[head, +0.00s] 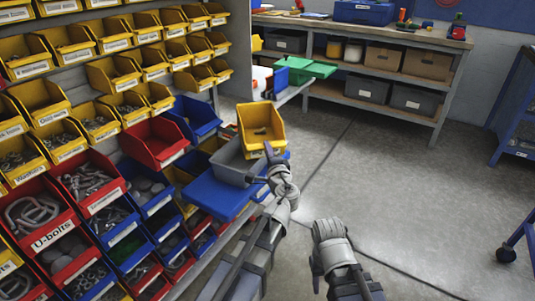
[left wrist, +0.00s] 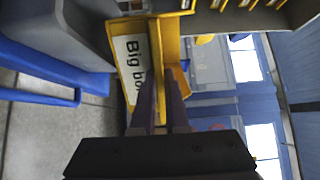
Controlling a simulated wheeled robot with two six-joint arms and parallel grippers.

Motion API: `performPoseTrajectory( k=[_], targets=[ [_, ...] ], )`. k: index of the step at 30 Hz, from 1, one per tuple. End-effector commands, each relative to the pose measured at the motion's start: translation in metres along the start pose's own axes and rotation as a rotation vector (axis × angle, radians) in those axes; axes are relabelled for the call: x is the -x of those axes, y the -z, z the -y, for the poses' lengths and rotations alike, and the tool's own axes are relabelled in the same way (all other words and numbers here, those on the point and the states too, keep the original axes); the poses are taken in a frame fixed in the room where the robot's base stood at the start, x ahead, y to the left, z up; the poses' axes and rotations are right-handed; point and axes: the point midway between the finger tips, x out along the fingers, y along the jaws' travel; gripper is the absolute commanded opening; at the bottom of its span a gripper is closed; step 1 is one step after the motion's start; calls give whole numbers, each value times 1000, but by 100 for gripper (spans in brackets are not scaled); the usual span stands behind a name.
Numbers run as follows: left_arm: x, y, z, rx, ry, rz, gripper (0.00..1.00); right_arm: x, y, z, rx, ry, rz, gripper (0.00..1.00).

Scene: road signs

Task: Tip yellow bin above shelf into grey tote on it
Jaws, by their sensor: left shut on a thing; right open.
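The yellow bin (head: 261,124) is held up at the right of the grey tote, its open side facing my head camera. A few small pieces show inside. My left gripper (head: 270,155) is shut on the bin's labelled front wall; the left wrist view shows the jaws (left wrist: 160,95) on the yellow bin (left wrist: 170,45) beside a label reading "Big bo…". The grey tote (head: 231,163) stands on a blue shelf (head: 208,196); its inside is partly hidden. The tote (left wrist: 75,25) also shows in the left wrist view. My right gripper (head: 327,230) is open and empty, low over the floor.
A rack of yellow, red and blue bins (head: 95,185) fills the left. A workbench (head: 390,40) stands at the back, and a blue cart (head: 515,110) at the right. The middle floor is clear.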

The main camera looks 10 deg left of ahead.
Motion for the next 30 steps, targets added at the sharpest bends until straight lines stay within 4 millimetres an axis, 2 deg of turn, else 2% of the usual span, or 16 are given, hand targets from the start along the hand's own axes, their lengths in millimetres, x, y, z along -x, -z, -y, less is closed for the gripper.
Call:
performPoseTrajectory(
  k=[8,17,28,30],
  targets=[
    [0,5,8,84,0,3,0,8,0,-1,0,1,0,50],
    [-1,24,31,480,1,5,0,31,-2,-2,-1,4,0,50],
    [0,26,34,1008,2,9,0,34,-2,-2,-1,6,0,50],
    [0,20,26,1107,3,11,0,27,-2,-2,-1,5,0,50]
  ],
)
